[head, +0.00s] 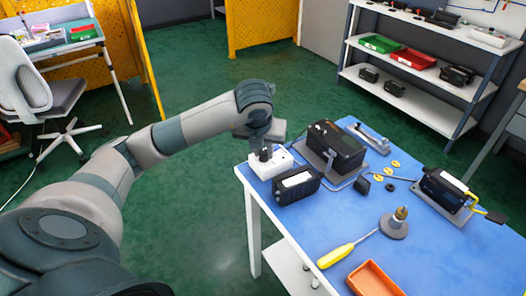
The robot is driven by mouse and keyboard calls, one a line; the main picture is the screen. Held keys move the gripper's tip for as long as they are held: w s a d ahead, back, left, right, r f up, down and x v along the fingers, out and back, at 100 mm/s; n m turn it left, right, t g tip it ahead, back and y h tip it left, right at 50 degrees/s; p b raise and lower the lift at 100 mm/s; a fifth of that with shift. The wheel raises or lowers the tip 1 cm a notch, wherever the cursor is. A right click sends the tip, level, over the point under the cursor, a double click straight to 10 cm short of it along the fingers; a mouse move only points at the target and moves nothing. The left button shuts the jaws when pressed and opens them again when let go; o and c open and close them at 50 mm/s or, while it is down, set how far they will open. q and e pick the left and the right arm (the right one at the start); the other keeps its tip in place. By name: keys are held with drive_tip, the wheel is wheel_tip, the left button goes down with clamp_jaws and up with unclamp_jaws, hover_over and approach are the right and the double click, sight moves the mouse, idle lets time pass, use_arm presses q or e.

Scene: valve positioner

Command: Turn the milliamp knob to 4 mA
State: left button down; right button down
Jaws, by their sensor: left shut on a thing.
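A small white box (282,161) sits at the left corner of the blue-topped table (310,226). It looks like the milliamp source. My left arm reaches in from the left, and my left gripper (265,154) points down onto the top of this box. It is shut on what appears to be the box's knob. The knob is hidden by the fingers, and its scale and pointer are too small to read. My right gripper is not in view.
A black positioner (337,146) stands just right of the white box, and a black device with a pale label (295,186) in front. A yellow-handled screwdriver (336,256), an orange tray (374,280), a brass-topped fitting (396,222) and another black unit (443,189) lie further right.

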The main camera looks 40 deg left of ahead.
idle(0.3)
use_arm(q)
drive_tip(key=c, duration=1.8)
unclamp_jaws()
